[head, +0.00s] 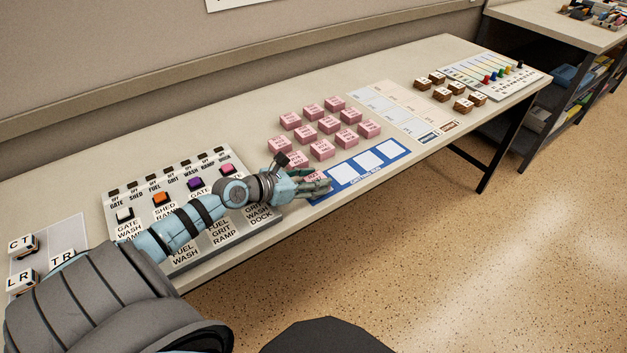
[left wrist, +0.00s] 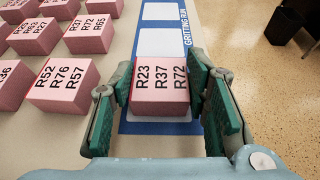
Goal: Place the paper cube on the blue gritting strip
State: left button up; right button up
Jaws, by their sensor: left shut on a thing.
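My left gripper (head: 318,183) is at the near left end of the blue gritting strip (head: 340,184). In the left wrist view, the left gripper (left wrist: 165,100) is shut on a pink paper cube (left wrist: 160,88) printed R23, R37, R72. The cube is over the nearest white square of the blue strip (left wrist: 125,95); I cannot tell whether it touches the strip. In the head view the fingers mostly hide this cube. The other white squares of the strip are empty. My right gripper is not in view.
Several other pink cubes (head: 321,149) stand in rows left of and behind the strip. A button panel (head: 128,225) lies under my left forearm. A pale sheet (head: 400,105) and brown blocks (head: 441,94) are to the right. The table's front edge runs close by the strip.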

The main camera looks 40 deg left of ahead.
pick_arm(q)
jog(key=o, duration=1.2)
jog(key=shift+s+r, duration=0.1)
jog(key=shift+r, duration=0.05)
jog(key=p+v, duration=0.2)
jog(key=v, duration=0.7)
jog(key=shift+s+a, duration=0.1)
jog(key=shift+p+v, duration=1.15)
jog(key=shift+v, duration=0.05)
jog(key=shift+s, duration=0.1)
